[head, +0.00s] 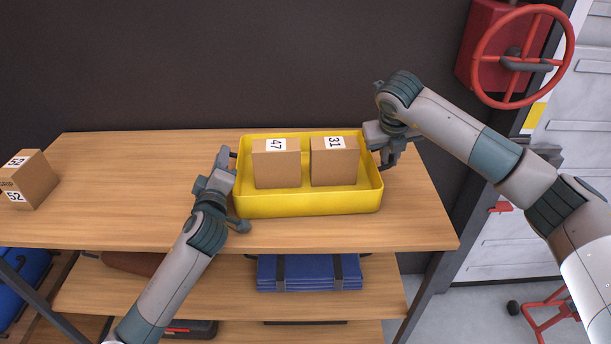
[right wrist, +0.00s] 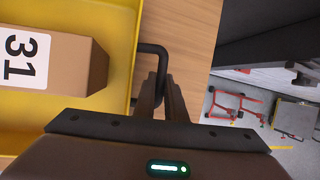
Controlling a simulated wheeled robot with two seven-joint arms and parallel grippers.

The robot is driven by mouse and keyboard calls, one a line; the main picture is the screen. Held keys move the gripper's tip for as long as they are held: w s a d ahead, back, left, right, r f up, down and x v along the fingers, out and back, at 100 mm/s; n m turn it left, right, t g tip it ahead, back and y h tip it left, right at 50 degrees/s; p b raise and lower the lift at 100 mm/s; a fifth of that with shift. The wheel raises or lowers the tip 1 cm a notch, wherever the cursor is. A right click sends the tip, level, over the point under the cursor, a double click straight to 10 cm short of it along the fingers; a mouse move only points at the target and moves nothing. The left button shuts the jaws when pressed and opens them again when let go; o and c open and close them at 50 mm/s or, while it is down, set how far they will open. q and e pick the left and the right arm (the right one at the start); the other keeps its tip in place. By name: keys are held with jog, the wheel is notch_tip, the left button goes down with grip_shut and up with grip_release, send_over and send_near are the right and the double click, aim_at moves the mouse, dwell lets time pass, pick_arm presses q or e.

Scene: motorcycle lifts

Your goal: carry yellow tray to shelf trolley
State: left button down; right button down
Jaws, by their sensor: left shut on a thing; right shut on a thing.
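The yellow tray (head: 310,204) is at the right part of the wooden top (head: 130,225) in the head view. It looks level and at rest there. It holds two brown boxes, marked 47 (head: 277,168) and 31 (head: 335,167). My left gripper (head: 233,160) is shut on the tray's left end, where the grip is mostly hidden. My right gripper (head: 380,152) is shut on the tray's right end. In the right wrist view, its fingers (right wrist: 161,95) close on a black bar handle (right wrist: 153,47) beside the yellow wall (right wrist: 122,65). I cannot make out which thing is the shelf trolley.
A box marked 52 (head: 28,182) stands at the left end of the top. Lower shelves hold a folded blue item (head: 308,272). A dark wall (head: 220,60) is behind. A red handwheel (head: 480,75) is at upper right. Red-framed equipment (right wrist: 232,103) stands on the floor.

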pick_arm(q)
jog(key=shift+r, duration=0.2)
pick_arm(e)
jog(key=shift+r, duration=0.2)
